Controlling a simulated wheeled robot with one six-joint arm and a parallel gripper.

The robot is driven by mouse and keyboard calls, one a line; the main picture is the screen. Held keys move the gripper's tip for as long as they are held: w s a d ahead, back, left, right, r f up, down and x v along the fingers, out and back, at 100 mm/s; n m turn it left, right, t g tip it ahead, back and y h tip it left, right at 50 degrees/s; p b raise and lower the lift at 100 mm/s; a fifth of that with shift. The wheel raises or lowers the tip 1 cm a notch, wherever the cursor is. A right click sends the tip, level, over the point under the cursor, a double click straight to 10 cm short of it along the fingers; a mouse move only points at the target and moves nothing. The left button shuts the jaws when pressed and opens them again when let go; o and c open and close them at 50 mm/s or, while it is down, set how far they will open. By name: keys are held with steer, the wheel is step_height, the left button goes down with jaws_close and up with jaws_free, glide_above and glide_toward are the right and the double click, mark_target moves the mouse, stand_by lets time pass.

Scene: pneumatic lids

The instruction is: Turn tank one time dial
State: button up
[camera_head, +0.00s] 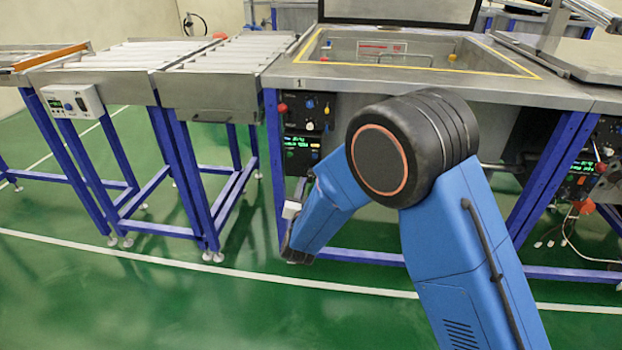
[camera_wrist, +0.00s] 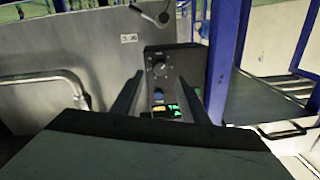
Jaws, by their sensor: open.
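Tank one (camera_head: 430,93) is the open steel tank marked "1" in the head view. Its black control panel (camera_head: 306,113) hangs under the left front corner, with small coloured knobs and lit green displays below. In the wrist view, a black control box (camera_wrist: 183,60) carries a round dark dial (camera_wrist: 160,69) with pale marks around it. Its label is too small to read. My gripper (camera_wrist: 160,98) is open, its two fingers pointing at this box and apart from each other. The dial shows between and beyond the fingertips, with nothing held.
A blue frame leg (camera_head: 277,145) stands left of the panel. Roller conveyors (camera_head: 215,75) lie to the left, one with a white control box (camera_head: 74,102). Another panel (camera_head: 585,155) sits at the right. In the wrist view a bent metal pipe (camera_wrist: 45,80) runs along the steel wall.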

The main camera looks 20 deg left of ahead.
mark_target(312, 174)
steer(key=shift+x, duration=2.65)
jaws_close()
